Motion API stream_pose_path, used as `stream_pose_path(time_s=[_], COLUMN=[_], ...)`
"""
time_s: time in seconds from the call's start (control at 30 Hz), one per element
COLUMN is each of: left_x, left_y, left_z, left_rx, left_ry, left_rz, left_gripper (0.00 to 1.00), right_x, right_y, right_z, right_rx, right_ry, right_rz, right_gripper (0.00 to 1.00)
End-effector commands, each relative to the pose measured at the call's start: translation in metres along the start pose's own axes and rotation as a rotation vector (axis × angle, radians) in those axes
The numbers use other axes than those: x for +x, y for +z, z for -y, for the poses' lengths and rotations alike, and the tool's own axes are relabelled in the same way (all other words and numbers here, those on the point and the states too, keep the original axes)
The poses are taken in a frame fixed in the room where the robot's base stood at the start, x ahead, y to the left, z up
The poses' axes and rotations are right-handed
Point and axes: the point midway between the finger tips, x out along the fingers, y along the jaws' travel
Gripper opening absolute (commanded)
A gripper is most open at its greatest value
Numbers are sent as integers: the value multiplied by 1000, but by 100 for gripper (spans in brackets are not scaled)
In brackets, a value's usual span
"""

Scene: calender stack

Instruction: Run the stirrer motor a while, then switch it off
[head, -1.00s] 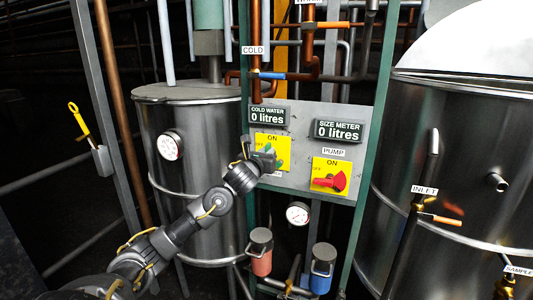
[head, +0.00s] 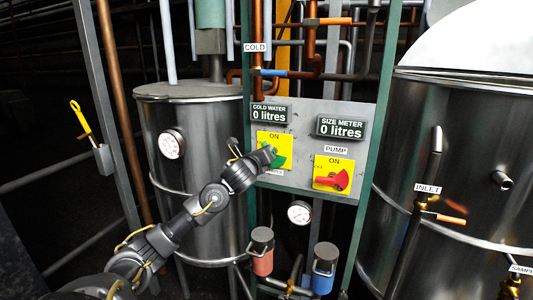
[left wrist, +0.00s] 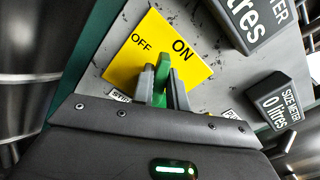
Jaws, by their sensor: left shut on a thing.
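The stirrer switch is a green rotary handle (left wrist: 162,74) on a yellow plate (head: 286,139) marked ON and OFF, on the left of the control panel. A white label below it is mostly hidden; in the left wrist view (left wrist: 120,97) only its first letters show. My left gripper (head: 268,154) reaches the switch from the lower left. In the left wrist view its fingers (left wrist: 161,88) are shut on the green handle, one on each side. The handle's end lies between the words OFF and ON; I cannot tell its exact setting. My right gripper is not in view.
A red pump switch (head: 332,181) sits right of the green one, below the size meter display (head: 341,128) reading 0 litres. The cold water display (head: 269,112) reads 0 litres. Steel tanks stand left (head: 185,120) and right (head: 465,150) of the grey panel (head: 300,180).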

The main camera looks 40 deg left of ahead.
Motion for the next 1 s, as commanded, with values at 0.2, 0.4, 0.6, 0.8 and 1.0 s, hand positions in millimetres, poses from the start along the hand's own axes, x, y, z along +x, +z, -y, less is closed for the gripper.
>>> stream_pose_path(time_s=[0.2,0.4,0.6,0.8,1.0], left_x=[0,0,0,0,0], left_y=[-2,-3,-5,-8,-10], left_z=[-6,-10,-14,-17,-20], left_rx=[-205,-395,-586,-762,-906], left_ry=[1,2,2,2,2], left_rz=[-1,-1,-2,-2,-1], left_gripper=[0,0,0,0,0], right_x=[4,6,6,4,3], right_y=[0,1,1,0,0], right_z=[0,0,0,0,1], right_rx=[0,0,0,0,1], right_ry=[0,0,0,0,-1], right_rz=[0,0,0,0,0], right_gripper=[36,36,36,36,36])
